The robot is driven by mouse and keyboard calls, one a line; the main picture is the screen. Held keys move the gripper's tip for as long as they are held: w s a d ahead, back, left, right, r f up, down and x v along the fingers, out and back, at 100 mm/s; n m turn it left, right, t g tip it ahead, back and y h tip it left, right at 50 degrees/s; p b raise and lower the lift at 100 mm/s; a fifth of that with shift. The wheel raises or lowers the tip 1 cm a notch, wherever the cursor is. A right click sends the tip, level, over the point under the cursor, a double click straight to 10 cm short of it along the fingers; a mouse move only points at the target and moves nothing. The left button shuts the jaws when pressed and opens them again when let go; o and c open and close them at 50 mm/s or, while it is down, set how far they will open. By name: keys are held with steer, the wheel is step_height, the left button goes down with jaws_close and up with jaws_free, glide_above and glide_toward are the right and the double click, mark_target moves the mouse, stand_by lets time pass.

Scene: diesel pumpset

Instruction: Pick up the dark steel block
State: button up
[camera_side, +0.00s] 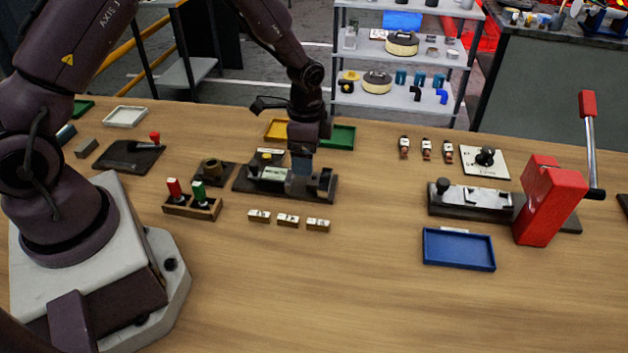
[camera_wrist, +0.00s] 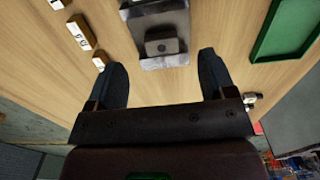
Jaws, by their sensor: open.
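A dark grey steel block (camera_wrist: 163,46) sits on the pale end of a long fixture (camera_wrist: 160,14) in the wrist view. My gripper (camera_wrist: 162,60) is open, with one finger on each side of the block and clear of it. In the side view my gripper (camera_side: 301,166) points down over the right end of the fixture (camera_side: 250,184), where the block is partly hidden by it. A second small grey block (camera_side: 86,148) lies on the table at the far left in the side view.
Several small labelled blocks (camera_side: 288,221) lie in front of the fixture. A green tray (camera_side: 340,138) and a yellow tray (camera_side: 276,130) are behind it. A rack with red and green handles (camera_side: 192,207) stands left. A blue tray (camera_side: 459,250) and red lever press (camera_side: 545,205) are right. The front table is clear.

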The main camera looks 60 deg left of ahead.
steer(key=shift+w+d+f, duration=0.1)
steer(key=shift+d+f, duration=0.05)
steer(key=shift+f, duration=2.95)
steer(key=c, duration=1.2)
steer(key=shift+r, duration=0.1)
steer(key=shift+r, duration=0.5)
step_height(320, 180, up, 2)
steer(key=shift+r, duration=0.2)
steer(key=s+r, duration=0.3)
steer(key=s, duration=0.1)
steer(key=s+r, duration=0.3)
steer(key=s, duration=0.2)
steer(key=s+d+r, duration=0.1)
steer(key=s+r, duration=0.2)
steer(key=s, duration=0.2)
steer(key=shift+r, duration=0.25)
